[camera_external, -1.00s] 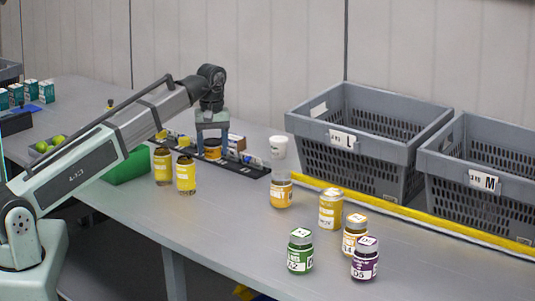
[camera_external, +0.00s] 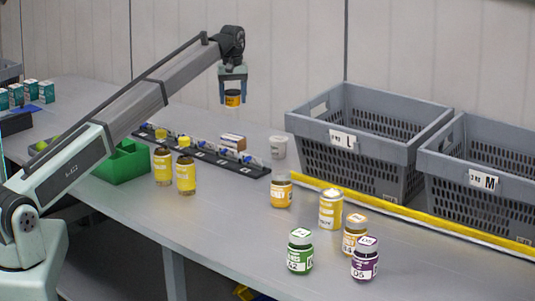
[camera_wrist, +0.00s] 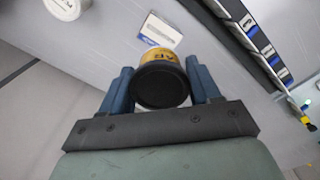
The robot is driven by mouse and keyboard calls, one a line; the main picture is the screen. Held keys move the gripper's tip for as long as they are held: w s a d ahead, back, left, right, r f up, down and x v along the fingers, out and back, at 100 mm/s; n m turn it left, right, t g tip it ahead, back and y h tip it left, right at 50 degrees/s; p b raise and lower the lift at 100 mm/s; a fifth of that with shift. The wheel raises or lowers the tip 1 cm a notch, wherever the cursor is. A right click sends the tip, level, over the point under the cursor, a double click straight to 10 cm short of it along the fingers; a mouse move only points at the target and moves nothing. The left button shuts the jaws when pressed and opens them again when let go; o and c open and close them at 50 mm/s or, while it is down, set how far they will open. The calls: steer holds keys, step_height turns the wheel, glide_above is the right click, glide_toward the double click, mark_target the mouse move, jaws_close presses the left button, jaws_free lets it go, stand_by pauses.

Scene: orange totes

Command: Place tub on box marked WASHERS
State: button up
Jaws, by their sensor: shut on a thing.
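My gripper (camera_external: 233,101) is shut on a small orange-yellow tub (camera_external: 232,98) with a dark round top and holds it up in the air above the back of the table. In the wrist view, the tub (camera_wrist: 164,60) sits between the two blue fingers of my gripper (camera_wrist: 160,76), its dark top facing the camera. A small white and brown box (camera_external: 232,142) lies on the table below the held tub. A pale box face with a blue mark (camera_wrist: 160,31) shows just beyond the tub in the wrist view. I cannot read WASHERS on any box.
A white tub (camera_external: 278,147) stands right of the box. A black strip of labelled bins (camera_external: 210,156) runs in front of the box. Two yellow jars (camera_external: 186,175) and a green bin (camera_external: 122,165) stand left. Grey crates L (camera_external: 345,140) and M (camera_external: 483,180) stand right.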

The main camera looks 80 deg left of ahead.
mark_target(233, 136)
steer(key=shift+d+f+m, duration=0.1)
steer(key=shift+f+m, duration=0.15)
steer(key=shift+m, duration=0.05)
steer(key=shift+f, duration=4.8)
steer(key=shift+f, duration=0.15)
steer(key=o, duration=1.1)
step_height(233, 136, up, 12)
steer(key=shift+r, duration=0.2)
